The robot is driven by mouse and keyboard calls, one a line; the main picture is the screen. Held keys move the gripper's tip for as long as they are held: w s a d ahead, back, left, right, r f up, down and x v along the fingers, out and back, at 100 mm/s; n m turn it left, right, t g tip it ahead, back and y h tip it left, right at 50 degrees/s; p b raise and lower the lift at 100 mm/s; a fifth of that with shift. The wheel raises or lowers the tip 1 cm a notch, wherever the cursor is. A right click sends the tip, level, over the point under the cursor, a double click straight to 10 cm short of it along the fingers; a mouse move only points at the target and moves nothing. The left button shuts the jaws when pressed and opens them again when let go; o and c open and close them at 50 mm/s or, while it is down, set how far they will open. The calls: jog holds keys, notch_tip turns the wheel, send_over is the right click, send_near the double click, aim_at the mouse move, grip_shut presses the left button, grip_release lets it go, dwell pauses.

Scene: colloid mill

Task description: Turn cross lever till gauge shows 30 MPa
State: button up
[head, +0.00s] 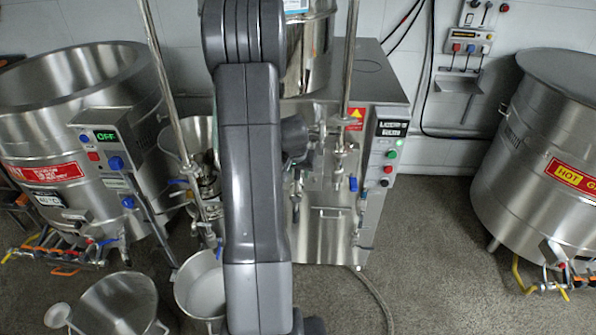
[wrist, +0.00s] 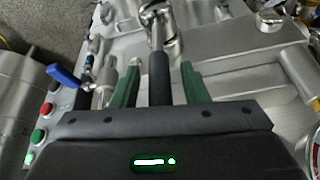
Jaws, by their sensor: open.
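My gripper (wrist: 161,66) is open in the wrist view, with one green finger on each side of a lever arm (wrist: 158,78) that has a black grip and a bright metal rod. The rod runs up to shiny metal fittings at the top of the view. Gaps show between the grip and both fingers. The lower end of the grip is hidden by my gripper's body. A sliver of a round white dial (wrist: 313,150) with red marks shows at the right edge, its reading cut off. In the head view my own arm hides my gripper and the lever.
The steel mill cabinet (head: 335,225) stands behind my arm, with a button panel (head: 388,155) on its right. A blue-handled valve (wrist: 64,75) is left of my gripper in the wrist view. Steel vats stand left (head: 75,110) and right (head: 545,150). Floor at front right is clear.

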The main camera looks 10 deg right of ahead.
jog(key=shift+w+f, duration=0.1)
jog(key=shift+f, duration=0.2)
jog(key=shift+c, duration=0.2)
grip_shut()
jog(key=shift+d+r+p, duration=0.2)
jog(key=shift+p, duration=0.7)
jog(key=shift+d+y+p, duration=0.1)
jog(key=shift+y+p, duration=0.2)
jog(key=shift+f, duration=0.2)
jog(key=shift+o, duration=0.2)
grip_release()
jog(key=shift+r, duration=0.1)
